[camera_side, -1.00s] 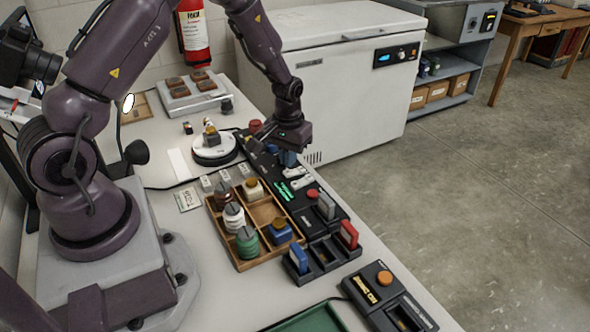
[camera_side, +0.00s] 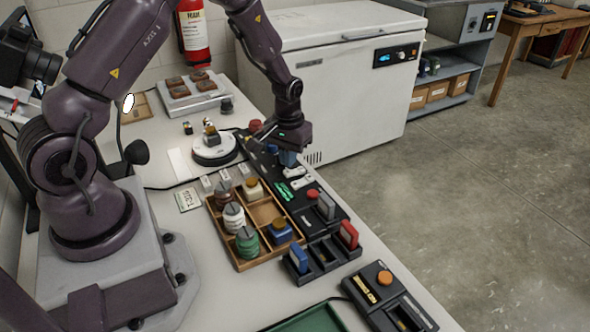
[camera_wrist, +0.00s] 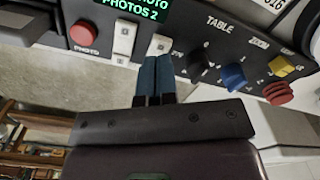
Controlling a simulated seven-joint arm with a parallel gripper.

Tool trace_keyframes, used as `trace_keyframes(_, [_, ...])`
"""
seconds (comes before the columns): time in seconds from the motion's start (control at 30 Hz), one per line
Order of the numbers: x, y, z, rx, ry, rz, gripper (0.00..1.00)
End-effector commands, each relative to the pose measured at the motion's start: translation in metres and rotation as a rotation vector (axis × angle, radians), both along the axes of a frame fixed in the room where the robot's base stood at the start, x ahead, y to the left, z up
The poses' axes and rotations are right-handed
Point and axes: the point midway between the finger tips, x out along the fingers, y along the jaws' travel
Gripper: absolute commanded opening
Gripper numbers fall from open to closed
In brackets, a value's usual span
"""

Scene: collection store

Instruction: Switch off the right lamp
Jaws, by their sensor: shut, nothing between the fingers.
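My gripper (camera_wrist: 155,82) is shut and empty, with its blue fingertips at the lower edge of a white rocker switch (camera_wrist: 158,46) on the black control panel (camera_wrist: 190,20). The tips overlap the switch's near end; I cannot tell if they touch. A second white switch (camera_wrist: 124,38) sits just left of it. In the side view my gripper (camera_side: 288,159) is low over the panel, by the white switches (camera_side: 299,183). A lamp with a bright oval face (camera_side: 128,102) stands by the arm. A dark round head (camera_side: 137,152) is below it; its face is hidden.
The panel also has a red photo button (camera_wrist: 83,33), a black knob (camera_wrist: 197,64), a blue knob (camera_wrist: 233,76) and a yellow knob (camera_wrist: 284,66). A wooden tray of jars (camera_side: 262,214) and a round turntable (camera_side: 214,152) are nearby. A white freezer (camera_side: 350,90) stands behind.

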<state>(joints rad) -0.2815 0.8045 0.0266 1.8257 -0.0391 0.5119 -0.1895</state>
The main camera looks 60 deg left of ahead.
Motion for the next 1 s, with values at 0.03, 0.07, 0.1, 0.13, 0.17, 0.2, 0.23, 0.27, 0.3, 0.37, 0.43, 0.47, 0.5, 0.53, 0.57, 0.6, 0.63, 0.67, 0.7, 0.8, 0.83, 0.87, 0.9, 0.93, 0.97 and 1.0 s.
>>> trace_keyframes(0.03, [0.0,0.0,0.0,0.0,0.0,0.0,0.0])
trace_keyframes(0.07, [0.0,0.0,0.0,0.0,0.0,0.0,0.0])
trace_keyframes(0.1, [0.0,0.0,0.0,0.0,0.0,0.0,0.0])
trace_keyframes(0.13, [0.0,0.0,0.0,0.0,0.0,0.0,0.0])
trace_keyframes(0.17, [0.0,0.0,0.0,0.0,0.0,0.0,0.0])
trace_keyframes(0.2, [0.0,0.0,0.0,0.0,0.0,0.0,0.0])
trace_keyframes(0.23, [0.0,0.0,0.0,0.0,0.0,0.0,0.0])
trace_keyframes(0.27, [0.0,0.0,0.0,0.0,0.0,0.0,0.0])
trace_keyframes(0.3, [0.0,0.0,-0.001,0.0,0.0,0.0,0.0])
trace_keyframes(0.37, [0.0,0.0,-0.002,0.0,0.0,0.0,0.0])
trace_keyframes(0.43, [0.0,0.0,-0.003,0.0,0.0,0.0,0.0])
trace_keyframes(0.47, [0.0,0.0,-0.003,0.0,0.0,0.0,0.0])
trace_keyframes(0.5, [0.0,0.0,-0.004,0.0,0.0,0.0,0.0])
trace_keyframes(0.53, [0.0,0.0,-0.004,0.0,0.0,0.0,0.0])
trace_keyframes(0.57, [0.0,0.0,-0.005,0.0,0.0,0.0,0.0])
trace_keyframes(0.6, [0.0,0.0,-0.005,0.0,0.0,0.0,0.0])
trace_keyframes(0.63, [0.0,0.0,-0.006,0.0,0.0,0.0,0.0])
trace_keyframes(0.67, [0.0,0.0,-0.006,0.0,0.0,0.0,0.0])
trace_keyframes(0.7, [0.0,0.0,-0.007,0.0,0.0,0.0,0.0])
trace_keyframes(0.8, [0.0,0.0,-0.008,0.0,0.0,0.0,0.0])
trace_keyframes(0.83, [0.0,0.0,-0.009,0.0,0.0,0.0,0.0])
trace_keyframes(0.87, [0.0,0.0,-0.009,0.0,0.0,0.0,0.0])
trace_keyframes(0.9, [0.0,0.0,-0.01,0.0,0.0,0.0,0.0])
trace_keyframes(0.93, [0.0,0.0,-0.01,0.0,0.0,0.0,0.0])
trace_keyframes(0.97, [0.0,0.0,-0.011,0.0,0.0,0.0,0.0])
trace_keyframes(1.0, [0.0,0.0,-0.011,0.0,0.0,0.0,0.0])
